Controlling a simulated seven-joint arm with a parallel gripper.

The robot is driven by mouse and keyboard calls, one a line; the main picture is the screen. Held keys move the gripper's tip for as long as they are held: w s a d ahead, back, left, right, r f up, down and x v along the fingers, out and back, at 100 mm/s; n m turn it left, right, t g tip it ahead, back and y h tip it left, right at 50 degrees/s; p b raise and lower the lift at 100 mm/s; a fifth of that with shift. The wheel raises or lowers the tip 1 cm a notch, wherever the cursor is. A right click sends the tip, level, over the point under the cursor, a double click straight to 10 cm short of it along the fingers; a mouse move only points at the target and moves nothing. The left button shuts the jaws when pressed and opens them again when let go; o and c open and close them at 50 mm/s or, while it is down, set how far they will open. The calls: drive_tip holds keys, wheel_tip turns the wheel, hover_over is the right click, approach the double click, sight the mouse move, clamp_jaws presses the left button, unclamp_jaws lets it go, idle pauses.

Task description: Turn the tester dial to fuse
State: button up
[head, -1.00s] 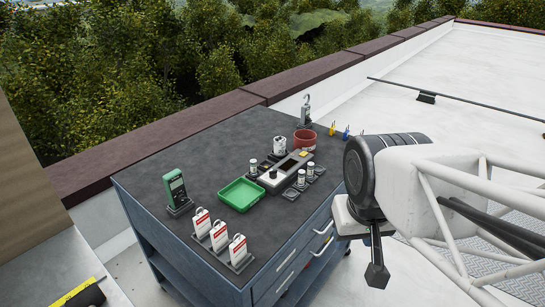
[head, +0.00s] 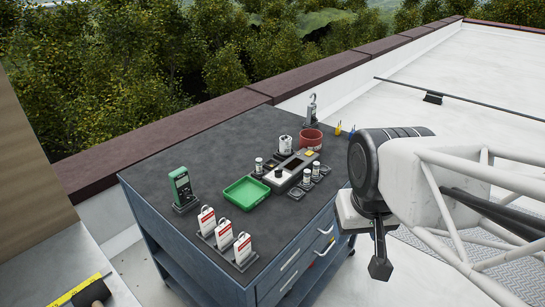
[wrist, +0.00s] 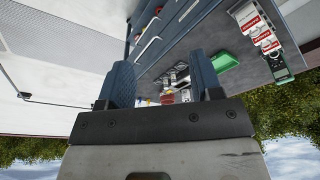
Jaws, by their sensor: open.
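A low grey box (head: 299,165) with a black round knob (head: 279,173) and a dark window sits on the cart top, amid small white-and-dark cylinders. It looks like the tester; its markings are too small to read. A green handheld meter (head: 181,187) stands at the left on a dark base; its face is too small to read. My gripper (head: 379,268) hangs right of the cart, apart from it. In the wrist view, my gripper (wrist: 162,80) has its two fingers wide apart with nothing between them up close; the cart top shows inverted beyond.
The cart top (head: 220,160) also holds a green tray (head: 247,193), several red-and-white tags (head: 224,235), a red round container (head: 310,140) and a hooked grey stand (head: 312,106). A brown-capped parapet (head: 190,125) runs behind.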

drive_tip(key=w+a+r, duration=0.1)
drive_tip(key=w, duration=1.2)
drive_tip(key=n+g, duration=0.3)
hover_over(278, 172)
drive_tip(key=f, duration=1.4)
drive_tip(key=shift+s+d+f, duration=0.1)
drive_tip(key=shift+s+d, duration=0.05)
drive_tip(key=shift+d, duration=0.1)
drive_tip(key=shift+w+a+f, duration=0.15)
drive_tip(key=shift+w+f, duration=0.3)
drive_tip(key=shift+f, duration=0.1)
drive_tip(key=shift+f, duration=3.75)
